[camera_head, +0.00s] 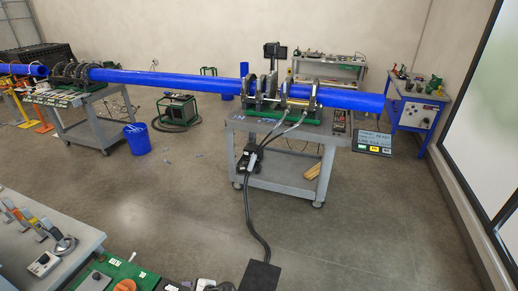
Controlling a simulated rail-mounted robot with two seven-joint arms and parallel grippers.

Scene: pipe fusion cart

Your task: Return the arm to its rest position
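Neither of my grippers shows in the head view, and I cannot make out either arm. Whether they are open or shut is hidden from me. The pipe fusion cart (272,175) stands ahead, a grey wheeled table. Its clamp machine (268,88) is on top, with long blue pipe (170,79) running through from the left and out to the right.
A black cable (252,218) runs from a dark box (260,276) at the bottom up to the cart's left side. A grey bench with tools (75,262) is lower left. A blue bucket (137,138) and a green-framed unit (178,108) stand on the floor. Floor at lower right is clear.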

